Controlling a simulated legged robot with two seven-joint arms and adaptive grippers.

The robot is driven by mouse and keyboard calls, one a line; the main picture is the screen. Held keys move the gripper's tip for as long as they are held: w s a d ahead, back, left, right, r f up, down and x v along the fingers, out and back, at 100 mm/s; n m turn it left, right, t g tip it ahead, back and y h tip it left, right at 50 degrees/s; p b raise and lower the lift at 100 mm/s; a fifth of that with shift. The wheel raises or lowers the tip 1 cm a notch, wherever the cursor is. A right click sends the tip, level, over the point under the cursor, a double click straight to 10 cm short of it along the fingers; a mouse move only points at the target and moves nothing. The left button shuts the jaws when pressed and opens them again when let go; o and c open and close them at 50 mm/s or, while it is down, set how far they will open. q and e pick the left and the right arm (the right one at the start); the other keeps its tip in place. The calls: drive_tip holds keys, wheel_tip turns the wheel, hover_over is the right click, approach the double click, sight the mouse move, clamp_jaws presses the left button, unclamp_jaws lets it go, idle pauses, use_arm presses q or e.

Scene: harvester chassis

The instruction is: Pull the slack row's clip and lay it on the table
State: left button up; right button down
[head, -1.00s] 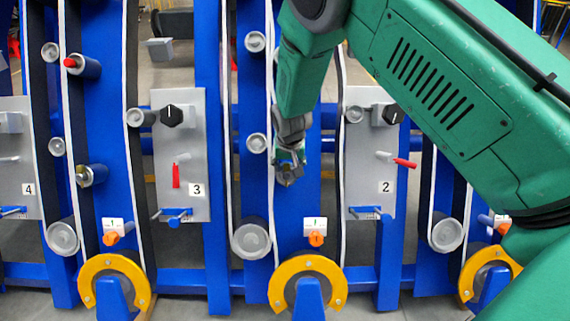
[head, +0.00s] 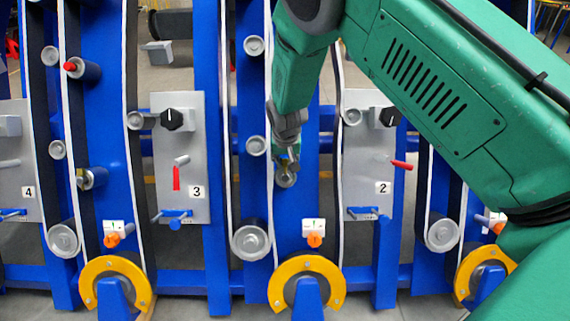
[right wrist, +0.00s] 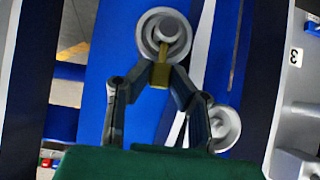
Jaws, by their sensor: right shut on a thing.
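My right gripper (head: 286,158) reaches a grey roller end (head: 286,179) on the blue frame between panels 3 and 2. In the right wrist view, the right gripper (right wrist: 160,78) is shut on a small brass-yellow clip (right wrist: 160,74). The clip sits at the lower edge of the grey roller end (right wrist: 163,35), touching or very close to it; I cannot tell if it is still seated on the shaft. My left gripper is not in view. The table is not in view.
Grey panel 3 (head: 196,140) has a red lever pointing down; grey panel 2 (head: 378,150) has a red lever pointing right. White-edged belts run beside the rollers. A yellow guard (head: 333,283) and an orange knob (head: 314,240) are below the gripper.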

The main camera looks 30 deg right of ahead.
drive_tip(key=shift+w+d+r+p, duration=0.25)
drive_tip(key=shift+w+r+p, duration=0.1)
drive_tip(key=shift+r+p, duration=0.35)
drive_tip(key=shift+w+d+r+p, duration=0.2)
drive_tip(key=shift+w+r+p, duration=0.25)
drive_tip(key=shift+r, duration=0.35)
drive_tip(key=shift+w+d+r+p, duration=0.3)
drive_tip(key=shift+r+p, duration=0.3)
drive_tip(key=shift+r, duration=0.15)
